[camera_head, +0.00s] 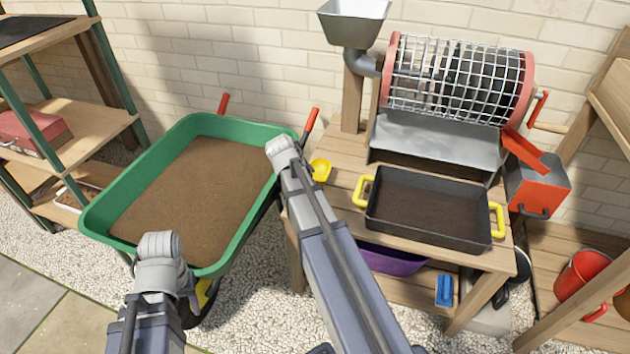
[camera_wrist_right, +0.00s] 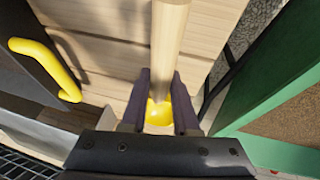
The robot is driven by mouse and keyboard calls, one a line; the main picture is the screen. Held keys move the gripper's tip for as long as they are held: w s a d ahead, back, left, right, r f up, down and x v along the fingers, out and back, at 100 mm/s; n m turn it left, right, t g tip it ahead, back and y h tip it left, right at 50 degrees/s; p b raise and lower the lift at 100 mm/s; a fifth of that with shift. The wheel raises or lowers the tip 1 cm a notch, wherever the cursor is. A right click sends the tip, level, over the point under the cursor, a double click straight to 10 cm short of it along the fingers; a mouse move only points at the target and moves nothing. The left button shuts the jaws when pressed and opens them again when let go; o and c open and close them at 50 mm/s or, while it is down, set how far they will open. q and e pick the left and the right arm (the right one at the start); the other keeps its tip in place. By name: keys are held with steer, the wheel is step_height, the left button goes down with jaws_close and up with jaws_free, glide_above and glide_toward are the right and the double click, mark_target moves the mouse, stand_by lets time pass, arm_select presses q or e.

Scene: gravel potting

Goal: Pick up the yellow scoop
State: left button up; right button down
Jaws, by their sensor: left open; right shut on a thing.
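The yellow scoop (camera_head: 321,170) is at the left edge of the wooden bench, beside my right arm in the head view. In the right wrist view its yellow part (camera_wrist_right: 159,111) lies between the fingers of my right gripper (camera_wrist_right: 162,98), which is shut on it. Its pale wooden handle (camera_wrist_right: 169,40) extends toward the top of that view. My right gripper's fingers are hidden in the head view. My left gripper (camera_head: 191,288) is open, in front of the green wheelbarrow, far from the scoop; its fingers show only partly.
The green wheelbarrow (camera_head: 96,216), full of soil, stands close left of the bench (camera_head: 340,153). A black tray (camera_head: 430,239) with yellow handles holds soil on the bench. A mesh drum sifter (camera_head: 455,80) stands behind it. A purple tub (camera_head: 392,260) is on the shelf below.

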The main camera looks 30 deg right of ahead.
steer(key=shift+r, duration=0.1)
stand_by(0.4)
step_height(320, 180, up, 10)
steer(key=p, duration=1)
stand_by(0.3)
